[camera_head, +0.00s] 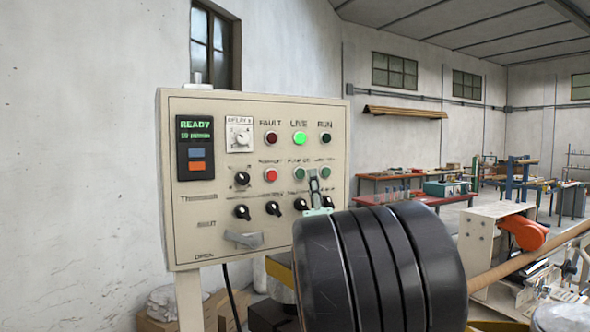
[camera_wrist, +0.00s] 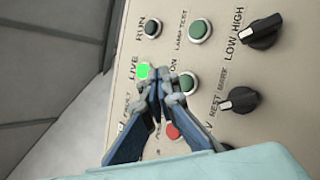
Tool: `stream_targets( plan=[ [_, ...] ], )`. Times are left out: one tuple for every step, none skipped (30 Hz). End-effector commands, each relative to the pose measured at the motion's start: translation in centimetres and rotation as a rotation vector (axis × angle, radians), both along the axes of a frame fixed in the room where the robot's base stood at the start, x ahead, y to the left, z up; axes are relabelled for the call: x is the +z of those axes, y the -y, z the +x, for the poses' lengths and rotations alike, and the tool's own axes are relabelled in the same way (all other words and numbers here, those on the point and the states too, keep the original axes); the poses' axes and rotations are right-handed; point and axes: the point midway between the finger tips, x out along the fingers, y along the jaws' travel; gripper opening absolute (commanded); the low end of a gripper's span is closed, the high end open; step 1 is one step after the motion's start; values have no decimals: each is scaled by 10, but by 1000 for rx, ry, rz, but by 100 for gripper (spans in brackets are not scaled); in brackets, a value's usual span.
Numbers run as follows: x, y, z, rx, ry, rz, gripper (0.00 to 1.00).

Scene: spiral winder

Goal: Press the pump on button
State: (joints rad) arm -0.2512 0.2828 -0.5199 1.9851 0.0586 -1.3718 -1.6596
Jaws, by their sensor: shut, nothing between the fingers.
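The pump on button is a green button with a metal ring in the middle row of the beige control panel (camera_head: 182,240). It shows in the head view (camera_head: 299,174) and in the wrist view (camera_wrist: 187,82), beside a partly covered label ending in "ON". My gripper (camera_wrist: 164,86) is shut and empty, with its tips just beside this button in the wrist view; I cannot tell whether they touch it. In the head view my gripper (camera_head: 314,174) is small, between the pump on button and the lamp test button (camera_head: 325,174).
The red pump off button (camera_wrist: 172,131) is close to the fingers. The live lamp (camera_head: 299,138) glows green; the fault lamp (camera_head: 271,138) and run lamp (camera_head: 325,138) look dark. Black knobs (camera_head: 273,208) line the row below. The display (camera_head: 195,128) reads READY.

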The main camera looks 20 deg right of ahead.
Motion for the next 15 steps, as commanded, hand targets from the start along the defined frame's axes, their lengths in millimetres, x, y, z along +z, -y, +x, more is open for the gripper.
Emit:
stream_targets(
  plan=[
    [-3,-1,6,0,3,-1,0],
    [-2,-2,9,0,3,-1,0],
    [-2,-2,12,0,3,0,0],
    [-2,-3,14,0,2,0,0],
    [-2,-3,16,0,2,0,0],
    [-2,-3,18,0,2,0,0],
    [-2,-4,20,0,2,0,0],
    [-2,-4,21,0,2,0,0],
    [-1,-4,21,0,2,1,0],
    [-1,-4,22,0,2,1,0],
    [-1,-4,22,0,2,1,0],
    [-1,-4,22,0,2,1,0],
    [-1,-4,22,-1,3,1,0],
    [-1,-4,22,-1,3,1,0],
    [-1,-4,22,0,2,1,0]
  ],
)
